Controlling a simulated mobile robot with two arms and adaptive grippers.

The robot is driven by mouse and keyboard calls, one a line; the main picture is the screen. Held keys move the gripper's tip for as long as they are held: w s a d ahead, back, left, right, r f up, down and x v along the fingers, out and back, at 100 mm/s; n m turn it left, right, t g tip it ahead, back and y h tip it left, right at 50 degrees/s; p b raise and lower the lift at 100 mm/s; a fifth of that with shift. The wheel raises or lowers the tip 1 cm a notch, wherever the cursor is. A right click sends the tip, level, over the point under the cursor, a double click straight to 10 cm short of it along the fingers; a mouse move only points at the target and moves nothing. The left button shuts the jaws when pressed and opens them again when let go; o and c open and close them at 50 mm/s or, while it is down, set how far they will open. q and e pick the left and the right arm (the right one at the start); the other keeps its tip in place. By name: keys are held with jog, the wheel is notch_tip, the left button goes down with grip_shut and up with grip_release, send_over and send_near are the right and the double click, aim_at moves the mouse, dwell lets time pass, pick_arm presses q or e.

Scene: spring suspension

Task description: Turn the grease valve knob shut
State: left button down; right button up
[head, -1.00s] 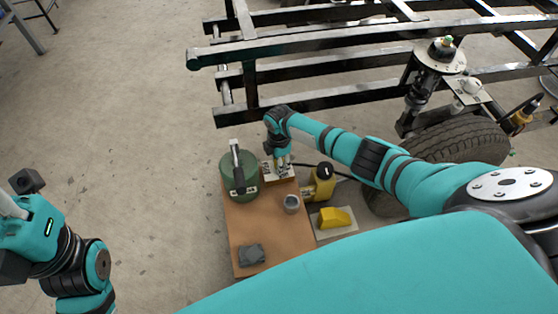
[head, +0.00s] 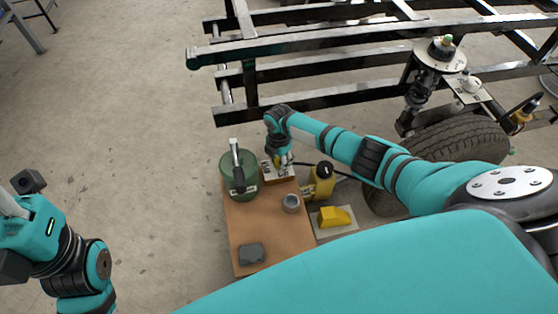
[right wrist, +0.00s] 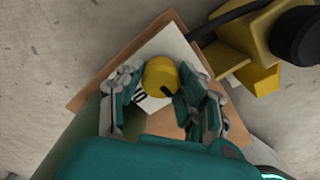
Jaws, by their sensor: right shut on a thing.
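The grease valve knob (right wrist: 160,77) is a round yellow knob with a dark mark on its right side, seen in the right wrist view. It stands over a white plate with black lettering (right wrist: 168,45). My right gripper (right wrist: 158,90) has a finger on either side of the knob and is shut on it. In the head view, my right gripper (head: 281,165) points down at the white plate at the far end of the brown table, and hides most of the knob. The body of my left gripper (head: 30,230) is at the left edge; its fingers cannot be made out.
The brown table (head: 265,225) carries a green drum (head: 232,178) left of my right gripper, a grey cup (head: 291,203) and a dark grey block (head: 251,253). A yellow device (head: 322,182) and a yellow wedge (head: 335,216) are to the right. A dark metal frame (head: 320,98) lies beyond.

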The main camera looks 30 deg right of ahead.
aim_at(279, 161)
jog(key=shift+a, duration=0.1)
jog(key=o, duration=1.1)
jog(key=shift+o, duration=0.2)
notch_tip(279, 161, up, 12)
